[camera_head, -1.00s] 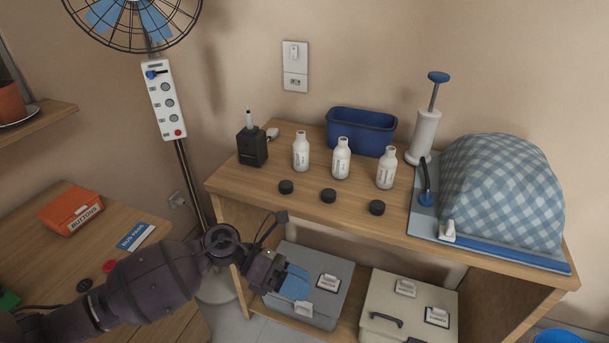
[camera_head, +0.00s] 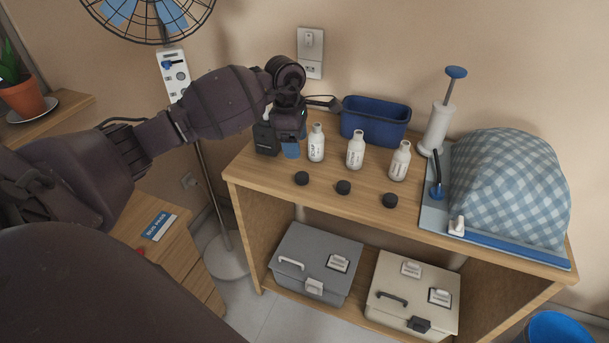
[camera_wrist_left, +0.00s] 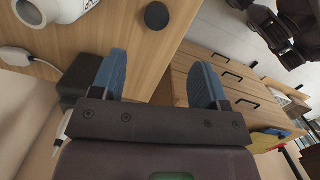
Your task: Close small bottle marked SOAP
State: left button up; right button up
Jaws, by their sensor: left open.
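Three small white bottles stand upright with open necks on the wooden shelf top: a left one (camera_head: 316,145), a middle one (camera_head: 355,151) and a right one (camera_head: 400,162). Their labels are too small to read surely, so I cannot tell which says SOAP. Three black caps lie in front of them: left (camera_head: 301,178), middle (camera_head: 343,187) and right (camera_head: 389,200). My left gripper (camera_head: 291,150) is open and empty, just left of the left bottle. In the left wrist view its blue fingers (camera_wrist_left: 158,80) are apart, with a cap (camera_wrist_left: 156,15) and a bottle (camera_wrist_left: 48,10) beyond. My right gripper is not seen.
A black box (camera_head: 266,138) stands close behind and left of my left gripper. A blue bin (camera_head: 375,122), a white pump (camera_head: 438,125) and a checkered-cloth-covered mound (camera_head: 510,185) stand farther right. The shelf's front strip by the caps is clear.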

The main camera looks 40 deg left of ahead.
pick_arm(q)
send_over(302, 175)
jog(key=f, duration=0.3)
jog(key=s+f, duration=0.1)
jog(key=shift+a+f, duration=0.25)
jog(key=shift+f, duration=0.1)
jog(key=shift+w+f+b, duration=0.1)
jog(key=shift+f+b, duration=0.2)
jog(key=shift+f, duration=0.15)
jog(key=shift+w+d+f+b, duration=0.1)
jog(key=shift+w+f+b, duration=0.1)
jog(key=shift+f, duration=1.1)
jog(key=shift+w+d+f+b, duration=0.1)
jog(key=shift+w+f+b, duration=0.05)
jog(key=shift+f, duration=1.15)
jog(key=shift+c, duration=0.5)
jog(key=c, duration=0.9)
